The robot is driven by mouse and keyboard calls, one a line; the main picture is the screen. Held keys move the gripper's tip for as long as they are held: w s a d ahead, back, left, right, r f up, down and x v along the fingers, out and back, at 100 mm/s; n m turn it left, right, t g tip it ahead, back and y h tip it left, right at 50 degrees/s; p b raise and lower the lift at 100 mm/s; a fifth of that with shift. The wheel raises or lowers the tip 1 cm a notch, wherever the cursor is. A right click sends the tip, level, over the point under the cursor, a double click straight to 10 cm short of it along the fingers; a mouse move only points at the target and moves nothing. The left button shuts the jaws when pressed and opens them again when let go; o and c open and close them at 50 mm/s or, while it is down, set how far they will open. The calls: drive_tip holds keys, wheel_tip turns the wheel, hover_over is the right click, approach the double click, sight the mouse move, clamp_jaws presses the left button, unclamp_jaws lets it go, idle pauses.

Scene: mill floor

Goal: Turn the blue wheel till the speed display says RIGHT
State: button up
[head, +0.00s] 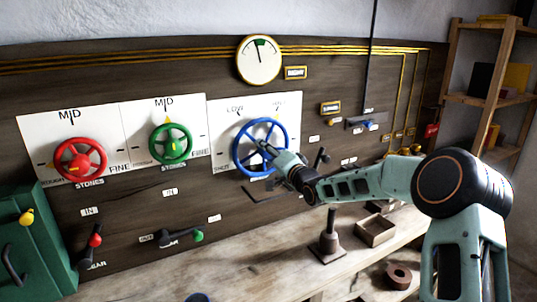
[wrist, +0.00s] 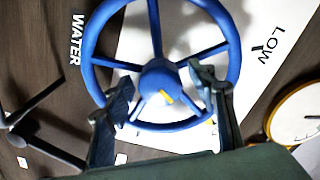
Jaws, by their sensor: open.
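The blue wheel (head: 240,163) is mounted on the white plate at the right of the wall panel. In the wrist view the blue wheel (wrist: 232,62) fills the upper middle, with a yellow mark on its hub. My gripper (head: 266,150) is at the wheel's centre. In the wrist view my gripper (wrist: 158,78) is open, one finger on each side of the hub; I cannot tell whether they touch it. A round gauge (head: 259,60) above has its needle near upright by a green band. Small framed signs (head: 295,73) (head: 331,108) are too small to read.
A red wheel (head: 80,158) and a green wheel (head: 170,145) are on plates to the left, each under MID. Levers (head: 180,236) stick out below. A bench (head: 250,270) with a wooden box (head: 375,232) and a dark stand (head: 328,245) runs beneath.

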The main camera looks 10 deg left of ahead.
drive_tip(key=shift+s, duration=0.1)
drive_tip(key=v, duration=1.2)
